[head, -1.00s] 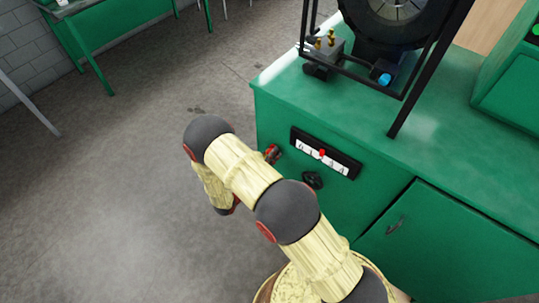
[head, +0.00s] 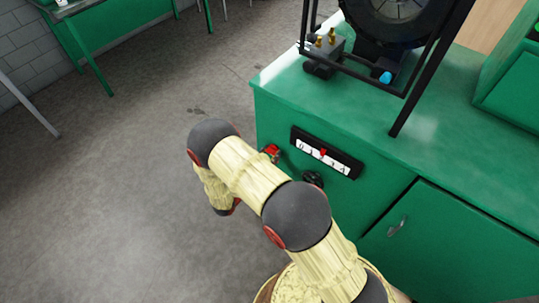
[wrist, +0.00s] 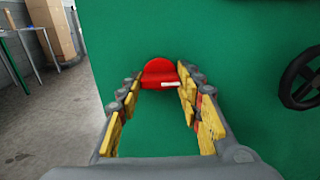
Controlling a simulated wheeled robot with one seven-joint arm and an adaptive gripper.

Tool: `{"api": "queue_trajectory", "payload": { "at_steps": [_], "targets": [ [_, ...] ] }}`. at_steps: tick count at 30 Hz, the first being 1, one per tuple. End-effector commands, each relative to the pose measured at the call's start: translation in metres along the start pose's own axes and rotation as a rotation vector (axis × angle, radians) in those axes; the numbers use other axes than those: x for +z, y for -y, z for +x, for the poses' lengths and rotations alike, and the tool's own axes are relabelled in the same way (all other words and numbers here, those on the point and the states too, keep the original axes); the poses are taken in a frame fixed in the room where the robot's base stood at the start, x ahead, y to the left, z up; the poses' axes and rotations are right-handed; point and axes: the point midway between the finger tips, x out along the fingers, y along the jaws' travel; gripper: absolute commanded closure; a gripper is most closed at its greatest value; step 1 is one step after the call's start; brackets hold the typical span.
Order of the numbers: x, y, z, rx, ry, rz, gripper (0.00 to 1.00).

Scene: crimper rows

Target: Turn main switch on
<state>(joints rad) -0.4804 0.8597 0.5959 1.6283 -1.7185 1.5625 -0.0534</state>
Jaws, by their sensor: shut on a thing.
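The main switch (wrist: 158,72) is a red round knob on the green cabinet front, with a short white mark near its lower right. In the head view its red part (head: 271,151) shows just past my arm. In the wrist view my gripper (wrist: 160,84) has its yellow-padded fingers on either side of the knob, shut on it. In the head view my arm hides the gripper.
A black handwheel (wrist: 300,77) sits right of the switch. A counter panel (head: 326,153) is above it on the green cabinet (head: 440,150). A cabinet door is at right. Open floor (head: 110,200) lies left.

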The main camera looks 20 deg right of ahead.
Motion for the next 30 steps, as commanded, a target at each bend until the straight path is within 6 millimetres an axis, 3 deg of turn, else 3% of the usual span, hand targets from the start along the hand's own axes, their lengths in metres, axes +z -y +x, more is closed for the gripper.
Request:
{"api": "queue_trajectory", "payload": {
  "at_steps": [14, 15, 24, 30],
  "targets": [
    [-0.0013, 0.0001, -0.0003, 0.001, -0.003, 0.011, 0.89],
    [-0.0013, 0.0001, -0.0003, 0.001, -0.002, 0.011, 0.62],
    [-0.0005, 0.0, -0.0001, 0.0, -0.001, 0.011, 0.45],
    [-0.0002, 0.0, 0.0, 0.0, 0.0, 0.011, 0.45]
  ]
}}
